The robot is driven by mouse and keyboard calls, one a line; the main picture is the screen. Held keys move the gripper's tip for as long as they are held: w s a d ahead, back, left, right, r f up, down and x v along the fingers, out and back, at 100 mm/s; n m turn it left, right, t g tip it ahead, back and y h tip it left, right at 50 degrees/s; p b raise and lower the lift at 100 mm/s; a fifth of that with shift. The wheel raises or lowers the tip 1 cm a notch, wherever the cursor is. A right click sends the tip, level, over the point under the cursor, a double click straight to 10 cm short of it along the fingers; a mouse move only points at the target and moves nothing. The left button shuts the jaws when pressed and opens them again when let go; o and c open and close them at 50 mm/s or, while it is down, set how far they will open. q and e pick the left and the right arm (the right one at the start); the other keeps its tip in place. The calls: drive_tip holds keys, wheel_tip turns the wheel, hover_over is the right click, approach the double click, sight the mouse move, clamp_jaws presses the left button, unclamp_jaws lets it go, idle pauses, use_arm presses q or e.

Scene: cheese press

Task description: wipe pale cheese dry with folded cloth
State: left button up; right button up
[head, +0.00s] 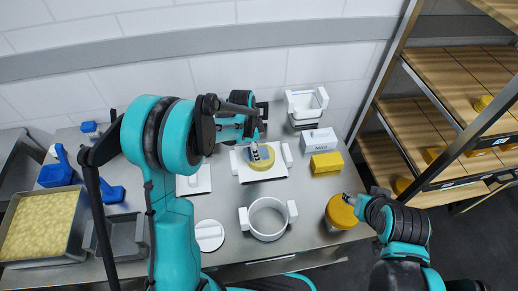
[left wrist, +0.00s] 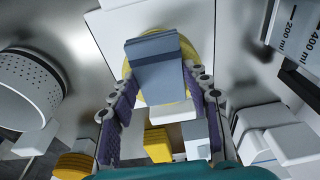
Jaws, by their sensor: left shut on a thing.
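The pale yellow round cheese (head: 264,164) lies on a white board (head: 250,177) with side handles, at the back middle of the table. The folded grey-blue cloth (head: 257,152) is over the cheese. In the left wrist view the cloth (left wrist: 155,62) hides much of the cheese (left wrist: 206,50). My left gripper (left wrist: 160,78) is shut on the cloth, with a purple finger on each side. I cannot tell whether the cloth touches the cheese. My right gripper (head: 351,199) is beside a yellow-topped jar (head: 341,213), apart from the cheese; its opening is too small to judge.
A white ring mould (head: 268,234) and a white round lid (head: 209,236) stand in front. A yellow block (head: 327,163), a white box (head: 318,140) and a white container (head: 306,103) are right of the cheese. A curd tray (head: 40,226) is far left; shelves (head: 455,105) stand right.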

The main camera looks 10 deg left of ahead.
sight(265, 151)
use_arm(q)
drive_tip(key=shift+w+d, duration=0.35)
drive_tip(key=shift+d, duration=0.45)
drive_tip(key=shift+w+d, duration=0.35)
drive_tip(key=shift+d, duration=0.45)
drive_tip(key=shift+s+a, duration=0.35)
drive_tip(key=shift+a, duration=0.5)
drive_tip(key=shift+s+a, duration=0.35)
drive_tip(key=shift+a, duration=0.45)
wheel_tip(265, 151, up, 5)
drive_tip(key=p, duration=0.3)
